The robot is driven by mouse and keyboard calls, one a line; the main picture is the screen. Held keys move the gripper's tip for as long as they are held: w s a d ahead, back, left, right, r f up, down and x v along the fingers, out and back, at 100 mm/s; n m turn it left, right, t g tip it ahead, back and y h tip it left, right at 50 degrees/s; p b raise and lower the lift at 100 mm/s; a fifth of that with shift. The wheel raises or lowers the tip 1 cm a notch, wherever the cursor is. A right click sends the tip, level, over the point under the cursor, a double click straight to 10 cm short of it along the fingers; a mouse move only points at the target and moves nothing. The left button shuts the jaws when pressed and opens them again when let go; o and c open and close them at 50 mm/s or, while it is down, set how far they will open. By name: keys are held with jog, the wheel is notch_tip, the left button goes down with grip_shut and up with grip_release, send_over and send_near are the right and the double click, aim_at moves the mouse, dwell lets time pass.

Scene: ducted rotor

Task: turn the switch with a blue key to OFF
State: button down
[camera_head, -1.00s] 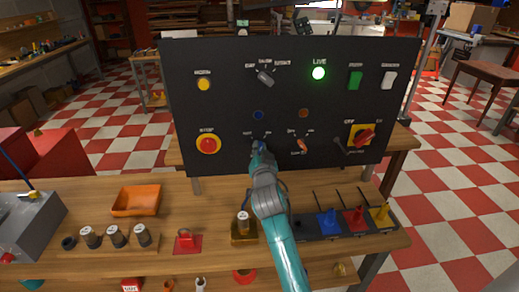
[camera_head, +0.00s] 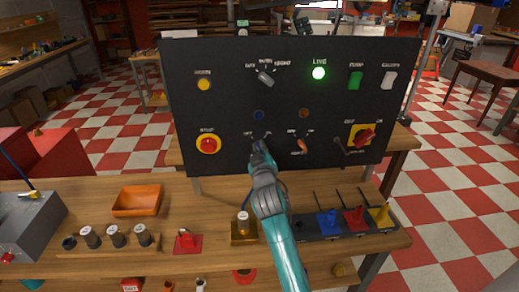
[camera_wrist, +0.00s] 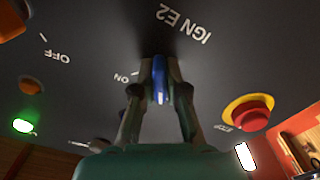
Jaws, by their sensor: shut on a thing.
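The blue key (camera_wrist: 159,80) sits in its switch on the black panel (camera_head: 230,100), between my fingertips in the wrist view. My gripper (camera_wrist: 160,95) is shut on it, a finger on each side. The label "IGN E2" shows upside down above the key, and an "ON" mark is to its left. In the camera_head view my gripper (camera_head: 258,147) reaches the lower middle of the panel and hides most of the key. I cannot tell the exact setting.
An orange key switch (camera_head: 302,146) is right of my gripper and a red stop button (camera_head: 208,144) is left. A red rotary switch (camera_head: 365,136) is at the far right. The green LIVE lamp (camera_head: 319,73) is lit. Blue, red and yellow tagged items (camera_head: 355,218) stand on the bench.

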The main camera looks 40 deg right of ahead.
jog(key=shift+n, duration=1)
jog(key=c, duration=1.2)
grip_release()
jog(key=v, duration=1.2)
jog(key=shift+f, duration=0.1)
